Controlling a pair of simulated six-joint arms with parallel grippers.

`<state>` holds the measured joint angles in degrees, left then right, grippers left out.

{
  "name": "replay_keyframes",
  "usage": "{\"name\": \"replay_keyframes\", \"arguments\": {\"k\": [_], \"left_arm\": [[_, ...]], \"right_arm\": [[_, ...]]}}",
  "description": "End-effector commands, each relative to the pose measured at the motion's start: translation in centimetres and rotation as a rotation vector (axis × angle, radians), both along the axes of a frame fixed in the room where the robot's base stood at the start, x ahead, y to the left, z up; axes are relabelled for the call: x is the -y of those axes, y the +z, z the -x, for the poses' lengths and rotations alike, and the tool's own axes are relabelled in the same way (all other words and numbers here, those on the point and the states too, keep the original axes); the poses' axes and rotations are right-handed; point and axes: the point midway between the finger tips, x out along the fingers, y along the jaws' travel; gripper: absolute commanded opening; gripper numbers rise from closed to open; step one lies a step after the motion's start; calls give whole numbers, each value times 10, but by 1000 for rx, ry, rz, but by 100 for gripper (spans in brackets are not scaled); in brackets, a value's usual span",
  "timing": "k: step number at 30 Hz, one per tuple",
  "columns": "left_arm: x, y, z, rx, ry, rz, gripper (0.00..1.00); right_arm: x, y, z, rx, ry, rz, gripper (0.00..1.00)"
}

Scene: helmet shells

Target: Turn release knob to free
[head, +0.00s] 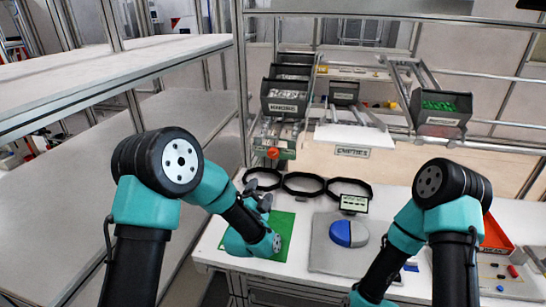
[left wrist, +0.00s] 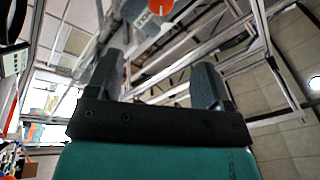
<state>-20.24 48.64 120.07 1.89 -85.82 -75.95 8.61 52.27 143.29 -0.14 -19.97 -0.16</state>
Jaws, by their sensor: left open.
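The release knob (head: 273,153) is a small orange-red disc on the front of a green-grey unit at the lower end of the left chute, below the KNOBS bin. In the left wrist view the knob (left wrist: 160,6) shows at the top edge, beyond and between the fingers. My left gripper (head: 260,198) is over the green mat, below and in front of the knob and apart from it. In the left wrist view the gripper (left wrist: 159,76) has its two dark fingers spread with nothing between them. My right gripper is out of view.
Black rings (head: 303,184) lie on the white table behind the green mat (head: 284,228). The KNOBS bin (head: 286,97) and CHUTES label (head: 352,151) hang above.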

Motion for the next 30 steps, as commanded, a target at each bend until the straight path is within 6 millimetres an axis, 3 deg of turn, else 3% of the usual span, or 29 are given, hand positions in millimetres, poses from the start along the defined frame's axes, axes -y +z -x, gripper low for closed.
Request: {"name": "replay_keyframes", "arguments": {"k": [16, 30], "left_arm": [[0, 1, -8, 3, 15, -10, 74], [17, 16, -73, 4, 15, -9, 74]], "right_arm": [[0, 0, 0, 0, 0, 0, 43], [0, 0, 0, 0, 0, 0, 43]]}}
